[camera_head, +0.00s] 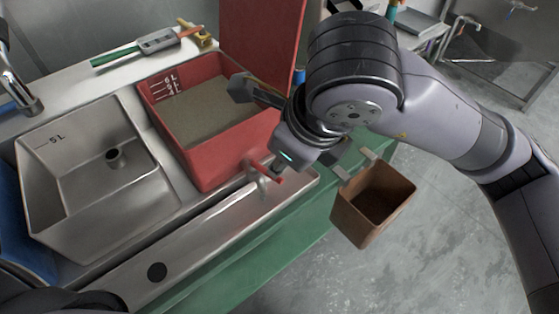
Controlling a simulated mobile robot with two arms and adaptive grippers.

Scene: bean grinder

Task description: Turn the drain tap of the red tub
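The red tub (197,155) stands in the middle of the counter, with grey-brown contents and white level marks inside its back wall. Its drain tap (266,174), a pale spout with a red handle, shows low on the tub's front right side. My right gripper (290,125) comes in from the upper right, over the tub's right edge. One dark finger is spread out to the left above the tub; the other is mostly hidden behind the wrist. The wrist's lower end looks close to the tap handle, but I cannot tell whether they touch. My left gripper is out of view.
A steel tub (92,185) marked 5 L stands at the left. A brown bin (374,203) hangs off the green counter's right side. A red lid or panel (262,40) rises behind the red tub. A green-handled tool (150,42) lies at the back.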

